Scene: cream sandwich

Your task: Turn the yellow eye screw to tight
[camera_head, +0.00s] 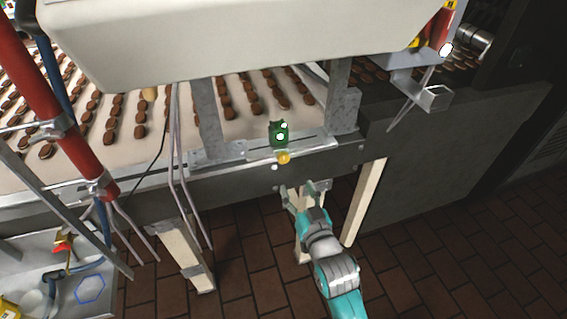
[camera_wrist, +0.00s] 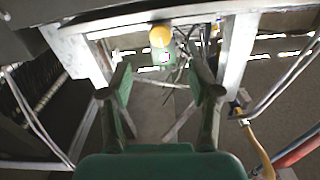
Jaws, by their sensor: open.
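The yellow eye screw (camera_head: 283,157) shows as a small yellow knob just below a green part (camera_head: 279,133) at the front edge of the conveyor frame. In the wrist view the yellow eye screw (camera_wrist: 160,36) is at the top centre, beyond and between the fingers. My gripper (camera_head: 306,188) is below the screw and apart from it, in front of the frame. Its fingers are spread with nothing between them, as the wrist view of my gripper (camera_wrist: 163,78) also shows. The screw's eye shape and thread cannot be made out.
The conveyor belt (camera_head: 180,135) carries rows of brown biscuits behind the metal frame (camera_head: 235,182). A large cream housing (camera_head: 230,40) hangs above. A red pole (camera_head: 62,110) with cables stands at left. The brown tiled floor (camera_head: 440,240) at lower right is clear.

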